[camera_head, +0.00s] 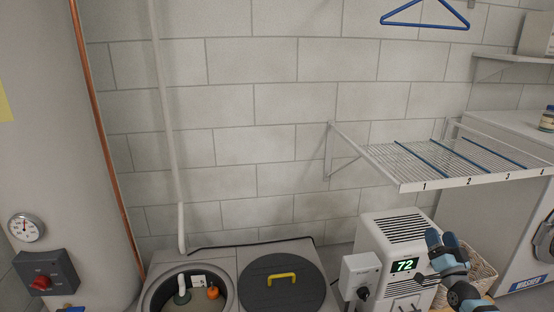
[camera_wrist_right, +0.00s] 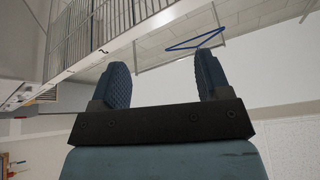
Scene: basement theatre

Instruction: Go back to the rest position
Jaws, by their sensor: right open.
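My right gripper (camera_head: 441,240) is at the lower right of the head view, in front of the white dehumidifier-like unit (camera_head: 398,232) with a lit "72" display. In the right wrist view its two blue fingers (camera_wrist_right: 158,85) stand wide apart with nothing between them.
A wire shelf (camera_head: 420,185) with numbered sections hangs on the wall above my right gripper. A wicker basket (camera_head: 482,272) and a washer (camera_head: 507,220) stand right. Below left are an open sump pit (camera_head: 150,298) and a dark lid with a yellow handle (camera_head: 263,296). A blue hanger (camera_head: 425,25) hangs above.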

